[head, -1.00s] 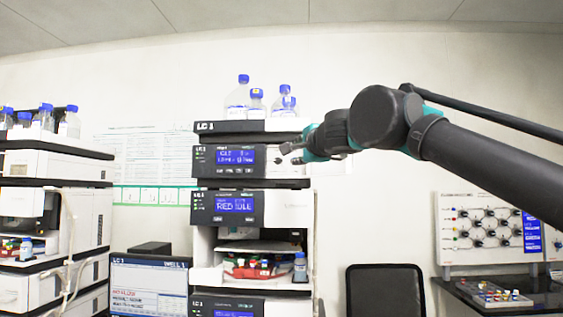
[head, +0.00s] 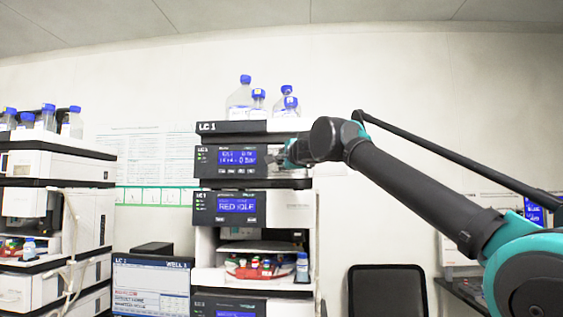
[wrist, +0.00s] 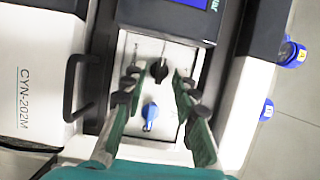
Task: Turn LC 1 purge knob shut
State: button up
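In the wrist view my gripper (wrist: 157,80) is open, with its two green fingers on either side of a pale panel. A black knob (wrist: 159,70) shows between the fingertips, and a blue knob (wrist: 150,113) lies nearer the palm. I cannot read a label telling which one is the purge knob. No contact with either knob is visible. In the head view my gripper (head: 278,159) is at the right side of the display of the upper LC 1 module (head: 208,172). There the knobs are hidden behind my gripper and arm.
Blue-capped bottles (head: 238,97) stand on top of the LC 1 stack. In the wrist view a black handle (wrist: 72,88) sticks out left of the panel, beside a white CYN-202M cover (wrist: 40,70). A chair (head: 387,292) stands to the right of the stack.

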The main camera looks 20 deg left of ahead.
jog(key=shift+w+a, duration=0.35)
jog(key=shift+w, duration=0.1)
jog(key=shift+c, duration=0.3)
grip_shut()
